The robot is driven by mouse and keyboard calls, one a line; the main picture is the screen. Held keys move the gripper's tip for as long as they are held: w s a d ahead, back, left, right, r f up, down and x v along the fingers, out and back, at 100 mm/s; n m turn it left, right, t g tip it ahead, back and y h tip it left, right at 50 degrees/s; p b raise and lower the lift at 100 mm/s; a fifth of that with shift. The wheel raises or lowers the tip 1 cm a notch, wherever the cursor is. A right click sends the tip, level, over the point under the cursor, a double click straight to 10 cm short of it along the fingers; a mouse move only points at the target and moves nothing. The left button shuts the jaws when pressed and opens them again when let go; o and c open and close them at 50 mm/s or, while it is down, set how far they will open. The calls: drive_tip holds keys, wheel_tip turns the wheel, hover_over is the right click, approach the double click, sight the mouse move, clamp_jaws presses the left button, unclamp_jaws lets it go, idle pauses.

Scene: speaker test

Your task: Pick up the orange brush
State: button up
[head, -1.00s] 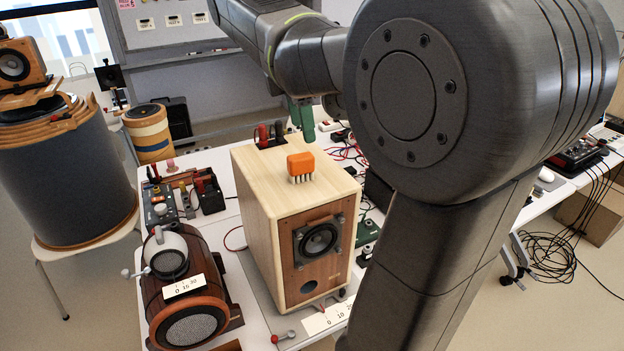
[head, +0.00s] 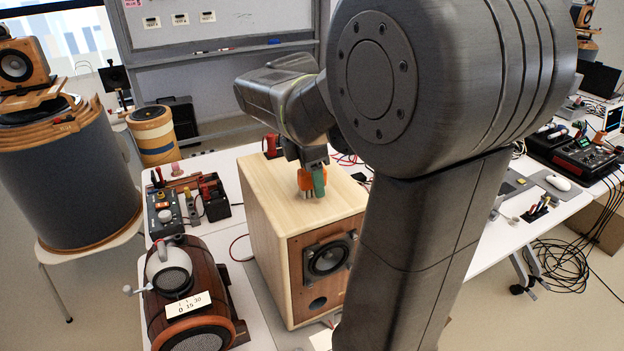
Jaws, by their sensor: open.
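The orange brush (head: 301,180) stands bristles down on top of the wooden speaker box (head: 262,197). My gripper (head: 312,184) is right at the brush, with a green finger in front of its right part. The brush is partly hidden by the gripper. The jaws are open and reach down to about the brush's height. I cannot tell whether a finger touches the brush.
A brown barrel-shaped speaker (head: 185,290) stands left of the box on the white table. A small device with knobs (head: 165,213) lies behind it. A large grey cylinder (head: 70,185) stands at the left. My arm hides much of the table on the right.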

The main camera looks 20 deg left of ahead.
drive_tip(key=c, duration=1.1)
drive_tip(key=shift+o, duration=0.2)
wheel_tip(320, 180, up, 10)
drive_tip(key=o, duration=0.5)
drive_tip(key=shift+c, duration=0.2)
drive_tip(key=c, duration=0.4)
